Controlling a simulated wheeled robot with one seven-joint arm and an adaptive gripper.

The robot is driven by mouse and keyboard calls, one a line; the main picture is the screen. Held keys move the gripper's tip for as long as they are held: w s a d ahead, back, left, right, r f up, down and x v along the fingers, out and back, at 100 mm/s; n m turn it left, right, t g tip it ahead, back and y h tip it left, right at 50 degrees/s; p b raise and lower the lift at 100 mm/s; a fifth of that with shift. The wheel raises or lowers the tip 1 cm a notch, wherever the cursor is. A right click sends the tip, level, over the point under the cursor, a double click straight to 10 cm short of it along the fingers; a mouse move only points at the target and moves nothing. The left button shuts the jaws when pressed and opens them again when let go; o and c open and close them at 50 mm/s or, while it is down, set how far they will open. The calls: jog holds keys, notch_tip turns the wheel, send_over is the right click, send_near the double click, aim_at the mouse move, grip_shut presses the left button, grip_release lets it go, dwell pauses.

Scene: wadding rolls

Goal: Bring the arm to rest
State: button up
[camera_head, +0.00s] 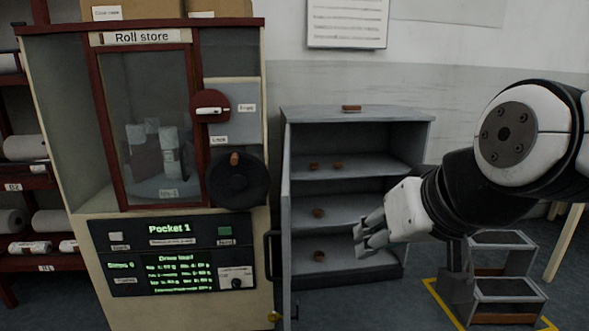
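My arm comes in from the right side of the picture and bends down and to the left. My gripper (366,243) hangs in front of the lower part of an open grey cabinet. Its grey fingers point down and left, and I cannot make out how far apart the tips are. I see nothing held between them. Part of the cabinet's right side is hidden behind the arm.
The Roll store machine (150,39) stands at left, with a dial (237,180) and a lit panel (170,262). The grey cabinet (352,118) has its door (284,230) open. A step stool (508,290) stands at lower right; shelves with rolls (25,148) are at far left.

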jog(key=s+d+f+g+h, duration=0.1)
jog(key=s+d+f+g, duration=0.15)
jog(key=s, duration=0.45)
jog(key=s+d+f+m+g, duration=0.1)
jog(key=s+d+f+g, duration=0.15)
jog(key=s, duration=0.45)
jog(key=s+d+f+g+h, duration=0.1)
jog(key=s+d+f+g, duration=0.15)
jog(key=s, duration=0.45)
notch_tip(320, 180, up, 24)
jog(key=t+p, duration=0.3)
jog(key=p, duration=1.9)
jog(key=shift+s+f, duration=0.2)
jog(key=shift+s, duration=0.1)
jog(key=shift+a+t, duration=0.15)
jog(key=shift+t, duration=0.1)
